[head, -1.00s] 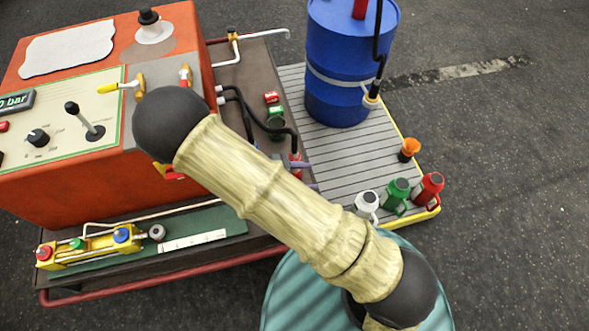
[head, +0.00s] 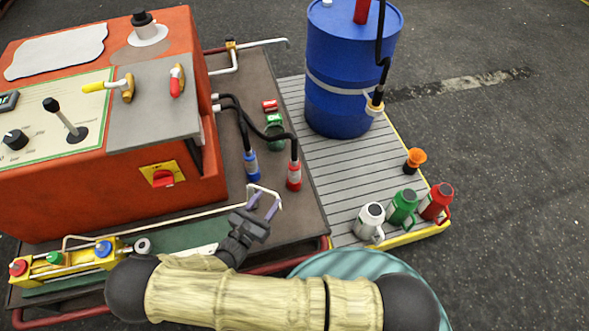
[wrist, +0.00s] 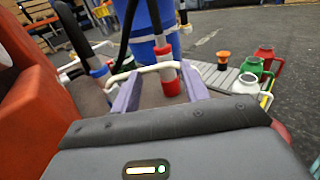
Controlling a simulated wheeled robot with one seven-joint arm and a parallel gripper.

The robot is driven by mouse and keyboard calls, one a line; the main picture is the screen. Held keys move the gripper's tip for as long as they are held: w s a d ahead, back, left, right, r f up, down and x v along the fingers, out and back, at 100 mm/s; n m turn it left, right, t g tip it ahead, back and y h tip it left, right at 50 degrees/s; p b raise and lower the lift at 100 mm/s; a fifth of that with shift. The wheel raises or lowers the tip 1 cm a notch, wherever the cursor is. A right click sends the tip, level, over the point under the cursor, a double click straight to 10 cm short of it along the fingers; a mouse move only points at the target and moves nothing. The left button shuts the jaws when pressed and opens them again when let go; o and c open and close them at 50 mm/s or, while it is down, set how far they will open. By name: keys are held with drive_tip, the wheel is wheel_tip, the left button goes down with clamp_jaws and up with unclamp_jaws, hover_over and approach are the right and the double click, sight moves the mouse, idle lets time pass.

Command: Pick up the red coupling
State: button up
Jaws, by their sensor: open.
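The red coupling (head: 294,176) stands upright on the dark bench top at the end of a black hose. In the wrist view the red coupling (wrist: 166,52) shows beyond and between the purple fingers. My gripper (head: 264,200) is open and empty, to the left of the red coupling and nearer the bench's front edge in the head view. Its fingers also show in the wrist view (wrist: 160,75). A thin white bar crosses at the fingertips and partly overlaps the coupling there.
A blue coupling (head: 251,166) stands left of the red one on its own hose. The orange control box (head: 110,200) rises at the left. A blue drum (head: 345,85) and several small cans stand on the slatted deck (head: 330,165) to the right.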

drive_tip(key=b, duration=0.1)
approach(292, 164)
drive_tip(key=x, duration=0.5)
drive_tip(key=shift+w+d, duration=0.15)
drive_tip(key=b+x, duration=0.1)
drive_tip(key=x, duration=0.5)
idle(0.4)
drive_tip(key=shift+c, duration=1.4)
clamp_jaws()
